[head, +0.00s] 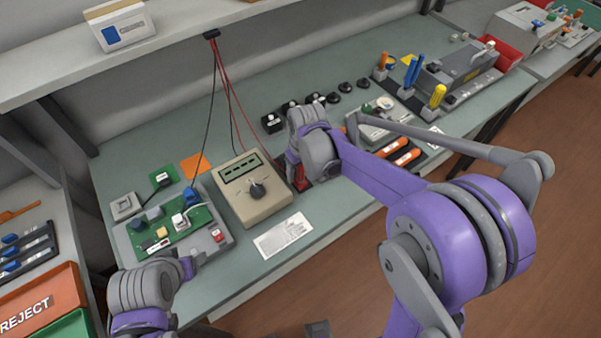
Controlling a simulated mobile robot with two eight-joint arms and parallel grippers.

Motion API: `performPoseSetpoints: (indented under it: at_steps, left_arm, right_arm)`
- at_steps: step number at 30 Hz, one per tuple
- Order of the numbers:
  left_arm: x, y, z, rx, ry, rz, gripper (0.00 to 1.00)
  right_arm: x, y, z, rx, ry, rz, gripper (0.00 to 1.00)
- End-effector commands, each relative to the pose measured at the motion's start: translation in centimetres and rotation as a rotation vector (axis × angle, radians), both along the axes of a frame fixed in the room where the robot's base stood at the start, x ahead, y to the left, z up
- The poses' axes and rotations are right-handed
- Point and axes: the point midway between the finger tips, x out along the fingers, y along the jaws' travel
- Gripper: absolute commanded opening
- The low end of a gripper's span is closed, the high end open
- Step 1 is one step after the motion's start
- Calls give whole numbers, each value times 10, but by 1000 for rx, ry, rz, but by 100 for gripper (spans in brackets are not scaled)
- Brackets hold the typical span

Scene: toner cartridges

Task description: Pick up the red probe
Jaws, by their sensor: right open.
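A small red item, likely the red probe or its holder (301,181), stands right of the beige multimeter (253,190), mostly hidden behind my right gripper. My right gripper (293,173) is open and points down over this red item; I cannot tell whether it touches it. Red leads (226,80) run down from a black hook (211,34) under the shelf to behind the multimeter and the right gripper. My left gripper (190,265) is low at the bench's front left, at the near edge of the circuit-board fixture; its jaws cannot be made out.
The circuit-board fixture (178,232) stands left of the multimeter, with a white label card (283,236) in front. Black knobs (318,97), orange-handled tools (404,155) and a grey machine (458,68) are to the right.

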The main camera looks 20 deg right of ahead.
Motion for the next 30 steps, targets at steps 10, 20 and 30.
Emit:
performPoseSetpoints:
  at_steps: [10, 20, 30]
  left_arm:
    - [0, 0, 0, 0, 0, 0, 71]
    - [0, 0, 0, 0, 0, 0, 71]
    - [0, 0, 0, 0, 0, 0, 71]
  right_arm:
    - [0, 0, -5, 0, 0, 0, 52]
    - [0, 0, -5, 0, 0, 0, 0]
    - [0, 0, -4, 0, 0, 0, 0]
